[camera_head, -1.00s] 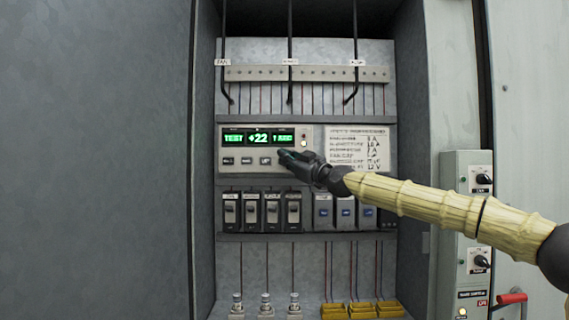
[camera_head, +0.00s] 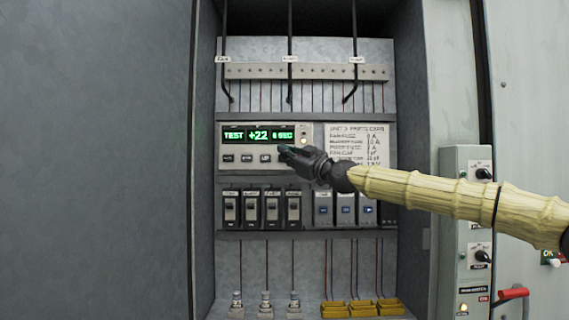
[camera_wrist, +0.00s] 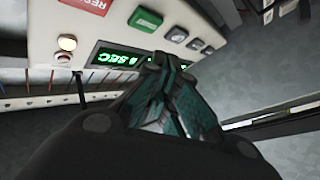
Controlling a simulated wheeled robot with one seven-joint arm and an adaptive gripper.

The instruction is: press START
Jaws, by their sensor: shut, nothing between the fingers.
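The control panel (camera_head: 312,163) has a lit green display (camera_head: 258,135) that reads TEST, +22 and a seconds count. A row of small grey buttons (camera_head: 246,158) sits below it. My gripper (camera_head: 284,150) is shut and empty, its tips in front of the right end of this row and hiding what is there. In the wrist view, the closed fingertips (camera_wrist: 163,60) are beside the display (camera_wrist: 118,56). A green button (camera_wrist: 145,19) shows just beyond them, beside smaller grey buttons (camera_wrist: 176,34). Its label is too small to read, and I cannot tell whether the tips touch the panel.
Dark breakers (camera_head: 252,207) and blue-marked switches (camera_head: 345,210) line the shelf below. Black cables (camera_head: 290,45) hang above. A switch box (camera_head: 467,220) with knobs stands at the right, under my arm. A red RESET marking (camera_wrist: 85,5) is near the green button.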

